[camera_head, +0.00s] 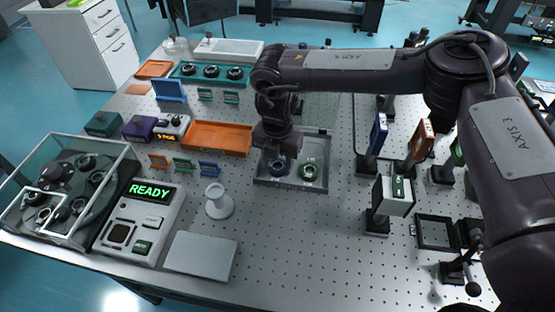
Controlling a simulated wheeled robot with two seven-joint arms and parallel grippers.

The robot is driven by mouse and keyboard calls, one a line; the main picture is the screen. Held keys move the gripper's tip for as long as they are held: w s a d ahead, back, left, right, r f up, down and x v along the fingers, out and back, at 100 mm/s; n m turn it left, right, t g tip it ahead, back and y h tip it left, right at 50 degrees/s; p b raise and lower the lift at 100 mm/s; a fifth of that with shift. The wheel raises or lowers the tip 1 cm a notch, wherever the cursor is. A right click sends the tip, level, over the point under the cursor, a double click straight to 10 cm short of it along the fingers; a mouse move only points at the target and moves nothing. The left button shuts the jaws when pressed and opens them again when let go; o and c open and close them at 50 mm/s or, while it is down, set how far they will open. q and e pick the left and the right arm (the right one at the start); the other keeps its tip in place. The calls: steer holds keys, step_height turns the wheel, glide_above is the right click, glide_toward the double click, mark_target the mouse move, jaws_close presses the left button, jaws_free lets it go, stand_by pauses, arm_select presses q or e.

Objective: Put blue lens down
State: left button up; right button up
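The blue lens (277,169), a dark ring with blue on it, is at the left side of a grey tray (290,184) in the middle of the table. My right gripper (278,158) points down directly over the blue lens, at or just above it. The fingertips are small and partly hidden, so I cannot tell whether they are shut on the lens or whether the lens rests on the tray. My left gripper is out of view.
An orange tray (217,137) lies left of the grey tray. A white stand (218,203) and a device reading READY (143,222) are at the front left, beside a glass case (70,190). Upright mounts, one blue (378,133), stand at right.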

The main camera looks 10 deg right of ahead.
mark_target(277, 166)
steer(key=o, duration=0.4)
steer(key=shift+o, duration=0.2)
step_height(277, 166, up, 8)
steer(key=p, duration=0.6)
steer(key=shift+f, duration=0.1)
steer(key=shift+f, duration=0.1)
